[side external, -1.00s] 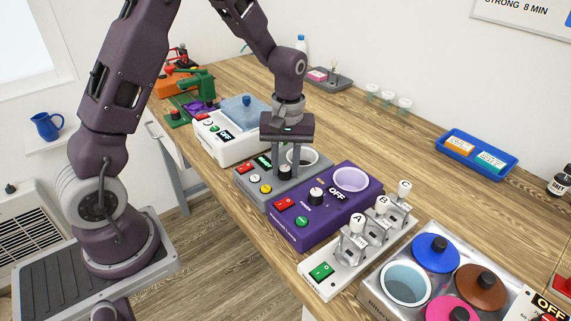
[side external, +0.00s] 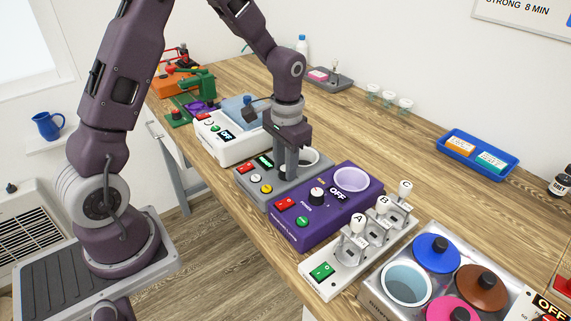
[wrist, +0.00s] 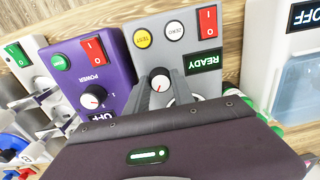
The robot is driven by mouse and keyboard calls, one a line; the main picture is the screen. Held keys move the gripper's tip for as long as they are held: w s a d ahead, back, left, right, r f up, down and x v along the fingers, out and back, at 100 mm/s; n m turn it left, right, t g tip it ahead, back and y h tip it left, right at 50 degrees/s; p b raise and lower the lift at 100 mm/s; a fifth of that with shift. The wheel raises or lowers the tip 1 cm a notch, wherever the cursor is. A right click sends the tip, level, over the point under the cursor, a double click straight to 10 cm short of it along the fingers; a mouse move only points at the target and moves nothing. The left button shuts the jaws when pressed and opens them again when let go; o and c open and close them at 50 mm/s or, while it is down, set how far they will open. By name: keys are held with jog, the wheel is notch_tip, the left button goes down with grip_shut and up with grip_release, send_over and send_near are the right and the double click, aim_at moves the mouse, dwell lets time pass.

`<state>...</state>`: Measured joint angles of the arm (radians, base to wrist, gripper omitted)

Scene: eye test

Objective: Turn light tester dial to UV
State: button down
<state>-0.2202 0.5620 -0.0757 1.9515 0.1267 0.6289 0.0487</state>
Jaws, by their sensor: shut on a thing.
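The light tester looks to be the grey box (side external: 258,197), with a red switch, a white ZERO button and a yellow TEST button. In the wrist view the grey box (wrist: 168,54) has a lit display (wrist: 203,62) reading READY. Its dial (wrist: 160,78) has a pale top with a red mark. My gripper (side external: 285,173) is down at the box, with its fingers shut on the dial's sides. It also shows in the wrist view (wrist: 162,86). The dial's setting labels are hidden or too small to read, so I cannot tell where it points.
A purple box (side external: 330,221) with its own dial, reading OFF, stands close beside the tester. A white device (side external: 214,143) stands on the other side. A rack with upright plungers (side external: 329,281) and a pot unit (side external: 373,297) are farther right. The table behind is mostly clear.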

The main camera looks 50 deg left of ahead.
jog(key=shift+m, duration=0.9)
jog(key=shift+w, duration=0.1)
jog(key=c, duration=1.1)
grip_release()
notch_tip(320, 180, up, 7)
jog(key=shift+r, duration=0.1)
jog(key=shift+d, duration=0.1)
